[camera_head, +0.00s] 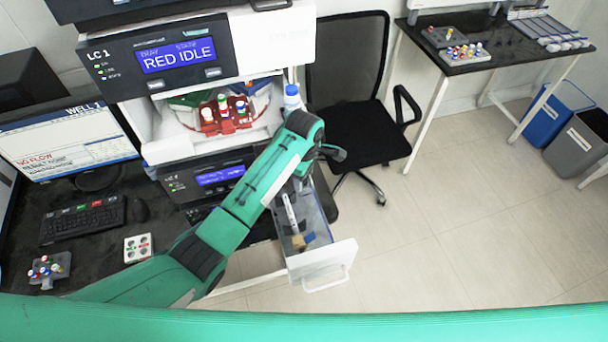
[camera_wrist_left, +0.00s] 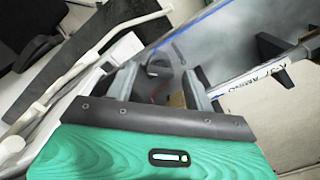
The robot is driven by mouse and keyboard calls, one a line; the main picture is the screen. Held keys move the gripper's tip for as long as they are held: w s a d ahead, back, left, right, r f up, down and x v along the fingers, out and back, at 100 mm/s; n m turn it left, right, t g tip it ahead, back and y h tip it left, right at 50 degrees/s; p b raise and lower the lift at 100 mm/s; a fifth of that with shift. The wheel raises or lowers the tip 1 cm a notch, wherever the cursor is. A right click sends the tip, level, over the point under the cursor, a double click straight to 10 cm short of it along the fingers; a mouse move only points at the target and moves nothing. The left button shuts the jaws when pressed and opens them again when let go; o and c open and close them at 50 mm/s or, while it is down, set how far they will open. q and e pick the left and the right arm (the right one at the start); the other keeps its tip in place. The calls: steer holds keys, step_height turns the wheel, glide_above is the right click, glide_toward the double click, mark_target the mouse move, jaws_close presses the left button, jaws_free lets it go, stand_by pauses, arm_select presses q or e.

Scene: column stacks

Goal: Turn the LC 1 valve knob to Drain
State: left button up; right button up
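The LC 1 unit (camera_head: 105,75) stands at the upper left with a lit display reading RED IDLE. I cannot make out a labelled valve knob or a Drain mark in either view. My left gripper (camera_head: 298,188) is above the open drawer at the stack's right side, partly hidden by my arm. In the left wrist view its two fingers (camera_wrist_left: 159,78) are apart with nothing held between them. A dark rounded part (camera_wrist_left: 158,66) shows beyond the fingers against a grey surface; I cannot tell whether it is the knob. My right gripper is not in view.
The open drawer (camera_head: 322,262) holds a white column (camera_wrist_left: 270,76) and a small brown piece (camera_head: 302,241). A red rack with bottles (camera_head: 226,126) sits in the stack. A white-blue bottle (camera_head: 292,97) stands near my arm. A black chair (camera_head: 358,130) is behind.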

arm_select(q)
steer(key=shift+r+b, duration=0.35)
steer(key=shift+r, duration=0.2)
step_height(320, 180, up, 6)
steer(key=shift+f+b, duration=0.1)
steer(key=shift+b, duration=0.55)
step_height(320, 180, up, 7)
steer(key=p, duration=0.1)
steer(key=shift+p, duration=0.4)
steer(key=shift+f, duration=0.1)
